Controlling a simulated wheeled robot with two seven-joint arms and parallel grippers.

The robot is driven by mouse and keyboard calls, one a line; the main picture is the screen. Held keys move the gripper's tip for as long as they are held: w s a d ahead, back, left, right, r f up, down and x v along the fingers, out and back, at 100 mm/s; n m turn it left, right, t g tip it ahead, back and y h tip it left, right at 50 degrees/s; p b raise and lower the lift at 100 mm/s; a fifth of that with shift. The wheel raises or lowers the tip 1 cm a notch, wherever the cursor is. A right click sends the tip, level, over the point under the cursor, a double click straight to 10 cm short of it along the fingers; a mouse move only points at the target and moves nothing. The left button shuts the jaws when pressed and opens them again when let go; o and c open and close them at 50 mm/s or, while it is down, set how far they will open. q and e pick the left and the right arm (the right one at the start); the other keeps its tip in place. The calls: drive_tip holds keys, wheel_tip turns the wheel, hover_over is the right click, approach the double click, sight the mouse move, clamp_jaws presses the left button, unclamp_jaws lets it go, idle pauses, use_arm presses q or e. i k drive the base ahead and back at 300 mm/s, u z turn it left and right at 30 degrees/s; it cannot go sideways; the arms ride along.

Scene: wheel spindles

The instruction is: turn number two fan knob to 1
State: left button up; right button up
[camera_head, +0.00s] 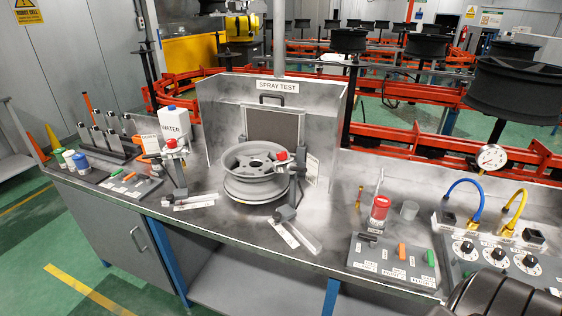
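A grey control panel at the right end of the bench carries three round black knobs on white dials: a left knob (466,247), a middle knob (498,253) and a right knob (530,261). Their labels and settings are too small to read, so I cannot tell for sure which is fan knob number two. Neither of my grippers is in view. A dark rounded shape at the bottom right corner, perhaps part of my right arm, covers the panel's lower front edge.
Blue hose (462,184) and yellow hose (516,206) loop behind the knobs, with a pressure gauge (491,157) above. A switch panel (365,268) and a red-capped jar (380,207) stand left of them.

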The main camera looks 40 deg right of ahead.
sight(530, 261)
drive_tip(key=z, duration=3.45)
drive_tip(key=k, duration=0.6)
drive_tip(key=z, duration=0.8)
drive_tip(key=i, duration=1)
drive_tip(key=u, duration=0.55)
